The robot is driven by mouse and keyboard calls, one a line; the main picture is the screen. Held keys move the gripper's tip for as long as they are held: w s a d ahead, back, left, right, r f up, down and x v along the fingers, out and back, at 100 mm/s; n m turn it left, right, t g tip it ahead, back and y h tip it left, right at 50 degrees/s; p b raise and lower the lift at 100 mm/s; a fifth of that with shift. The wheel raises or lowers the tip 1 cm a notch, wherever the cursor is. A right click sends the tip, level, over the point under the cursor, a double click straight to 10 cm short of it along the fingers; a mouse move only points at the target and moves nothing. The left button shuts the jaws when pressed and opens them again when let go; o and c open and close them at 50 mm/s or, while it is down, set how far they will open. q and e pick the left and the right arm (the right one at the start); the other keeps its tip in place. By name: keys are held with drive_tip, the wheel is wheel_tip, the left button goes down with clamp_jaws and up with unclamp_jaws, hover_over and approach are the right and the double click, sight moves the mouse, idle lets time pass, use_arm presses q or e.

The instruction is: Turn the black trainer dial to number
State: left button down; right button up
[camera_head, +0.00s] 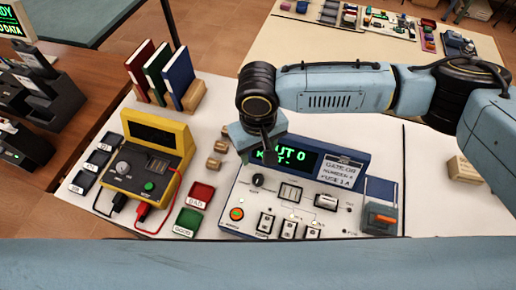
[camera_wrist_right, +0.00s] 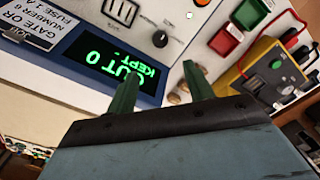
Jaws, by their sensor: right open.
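The blue-and-white trainer (camera_head: 300,205) stands on the white table with a lit green display (camera_head: 288,160) that reads "OUT 0" and a second line. Its black dial (camera_head: 258,180) is at the panel's upper left; the dial also shows in the right wrist view (camera_wrist_right: 160,39). A label card (camera_head: 338,173) beside the display reads "GATE OR", a number and "FUSE 1A"; the digit is hard to read. My right gripper (camera_head: 267,147) is above the trainer's top left, in front of the display and apart from the dial. Its fingers (camera_wrist_right: 161,82) are apart and empty. My left gripper is out of view.
A yellow meter (camera_head: 150,155) with leads stands to the left. Red (camera_head: 200,195) and green (camera_head: 188,222) trays sit between it and the trainer. Books (camera_head: 160,72) in a wooden stand are behind. Small wooden pegs (camera_head: 214,162) lie near the trainer's left side.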

sight(258, 179)
drive_tip(key=f, duration=0.3)
drive_tip(key=s+f, duration=0.1)
drive_tip(key=f, duration=0.1)
drive_tip(key=shift+f, duration=0.15)
drive_tip(key=f, duration=0.7)
drive_tip(key=shift+w+b, duration=0.25)
drive_tip(key=shift+b, duration=0.05)
drive_tip(key=shift+f, duration=0.4)
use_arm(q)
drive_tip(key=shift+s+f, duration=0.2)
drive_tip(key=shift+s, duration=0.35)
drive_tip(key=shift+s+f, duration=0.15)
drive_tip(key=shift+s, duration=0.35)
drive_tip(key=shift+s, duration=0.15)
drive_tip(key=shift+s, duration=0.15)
use_arm(e)
drive_tip(key=c, duration=1)
